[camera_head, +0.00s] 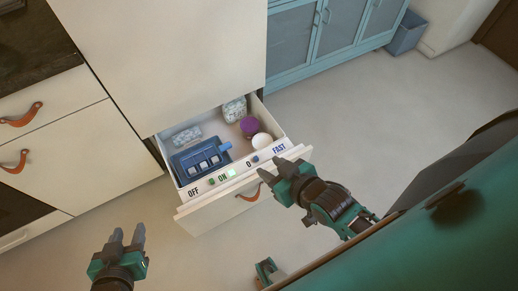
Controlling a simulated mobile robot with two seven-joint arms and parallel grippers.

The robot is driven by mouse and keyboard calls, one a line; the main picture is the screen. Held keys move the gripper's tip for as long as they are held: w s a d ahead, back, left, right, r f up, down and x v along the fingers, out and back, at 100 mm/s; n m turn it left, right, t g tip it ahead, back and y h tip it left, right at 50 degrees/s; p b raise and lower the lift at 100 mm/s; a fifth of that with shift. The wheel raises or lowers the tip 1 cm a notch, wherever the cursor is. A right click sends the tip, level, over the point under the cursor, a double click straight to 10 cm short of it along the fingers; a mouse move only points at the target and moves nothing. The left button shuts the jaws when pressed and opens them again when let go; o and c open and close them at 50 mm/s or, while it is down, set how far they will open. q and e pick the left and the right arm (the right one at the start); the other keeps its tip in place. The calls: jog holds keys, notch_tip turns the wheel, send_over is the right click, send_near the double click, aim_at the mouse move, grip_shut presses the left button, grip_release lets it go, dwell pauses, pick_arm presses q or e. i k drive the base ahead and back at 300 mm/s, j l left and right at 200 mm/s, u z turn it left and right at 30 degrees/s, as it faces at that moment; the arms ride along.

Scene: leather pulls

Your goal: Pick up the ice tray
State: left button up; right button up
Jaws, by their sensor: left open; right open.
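The blue ice tray (202,159), with pale cubes in its cells and a handle at its right end, lies in the front left part of an open drawer (227,194). My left gripper (127,233) is open and empty, low and to the left of the drawer, apart from the tray. My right gripper (267,171) is open at the drawer's right front, by the front panel and to the right of the tray. Whether it touches the panel I cannot tell.
A purple-topped container (250,127), a white round item (262,141) and two clear packs, one at the back (235,110) and one at the left (187,136), share the drawer. The drawer front has a leather pull (248,193). The floor (390,120) to the right is clear.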

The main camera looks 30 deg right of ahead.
aim_at(193, 160)
jog(key=k+l, duration=0.3)
jog(key=l, duration=0.15)
jog(key=k+l+u, duration=0.1)
jog(key=k+l, duration=0.2)
jog(key=l, duration=0.15)
